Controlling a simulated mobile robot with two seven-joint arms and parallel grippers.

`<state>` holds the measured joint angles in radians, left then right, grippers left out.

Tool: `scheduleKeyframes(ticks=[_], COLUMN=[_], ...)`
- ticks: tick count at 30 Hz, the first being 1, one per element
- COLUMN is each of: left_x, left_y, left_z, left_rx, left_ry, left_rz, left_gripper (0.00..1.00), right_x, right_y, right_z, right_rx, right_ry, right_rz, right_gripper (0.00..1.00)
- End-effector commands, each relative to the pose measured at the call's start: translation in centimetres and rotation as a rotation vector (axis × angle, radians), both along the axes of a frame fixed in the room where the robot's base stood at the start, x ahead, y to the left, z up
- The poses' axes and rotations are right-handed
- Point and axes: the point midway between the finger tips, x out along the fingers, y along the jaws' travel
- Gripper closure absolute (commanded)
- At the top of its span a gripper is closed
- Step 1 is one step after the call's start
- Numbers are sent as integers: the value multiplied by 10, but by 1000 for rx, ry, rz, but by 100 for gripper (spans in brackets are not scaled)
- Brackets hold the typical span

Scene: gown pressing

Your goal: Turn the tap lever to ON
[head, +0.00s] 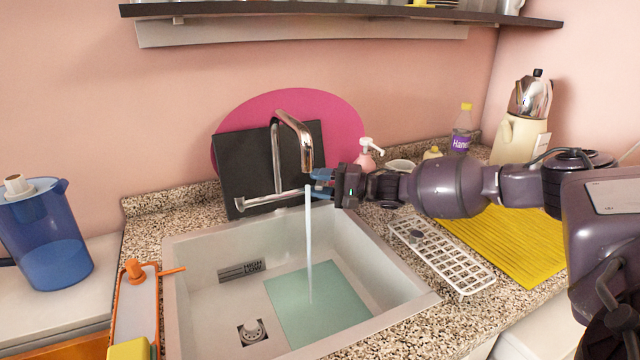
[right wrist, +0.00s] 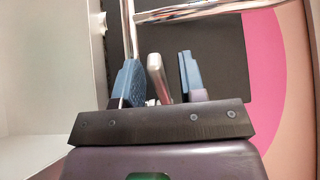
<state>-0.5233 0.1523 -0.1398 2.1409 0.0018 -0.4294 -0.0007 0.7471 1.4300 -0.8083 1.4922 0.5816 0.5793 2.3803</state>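The chrome tap (head: 293,125) stands at the back of the sink, and a stream of water (head: 309,245) runs from its spout into the basin. A horizontal chrome bar (head: 265,200) crosses low at the tap. My right gripper (head: 322,183) is beside the tap, at the right end of that bar. In the right wrist view, the tap lever (right wrist: 159,78) stands between the two blue fingers of my right gripper (right wrist: 158,80), with visible gaps on both sides. In the head view the lever is mostly hidden by the gripper. My left gripper is not in view.
The white sink (head: 195,285) holds a teal mat (head: 330,315). A black board (head: 235,165) and a pink round tray (head: 345,120) lean behind the tap. A soap bottle (head: 366,155) stands behind my right gripper. A white rack (head: 450,262) lies right of the sink.

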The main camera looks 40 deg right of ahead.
Motion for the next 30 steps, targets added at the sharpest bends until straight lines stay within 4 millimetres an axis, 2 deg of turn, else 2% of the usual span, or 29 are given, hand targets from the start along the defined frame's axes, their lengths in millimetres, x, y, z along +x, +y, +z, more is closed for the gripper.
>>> scheduleKeyframes(ticks=[5,19,30], left_x=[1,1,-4], left_y=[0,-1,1], left_z=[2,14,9], left_rx=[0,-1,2], left_ry=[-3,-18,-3], left_rz=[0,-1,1], left_gripper=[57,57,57], right_x=[-4,-51,-59], right_y=[-4,-41,-47], right_z=[1,1,0], right_rx=[-1,-1,0], right_ry=[1,-1,0], right_rz=[-1,-1,0], right_gripper=[63,63,63])
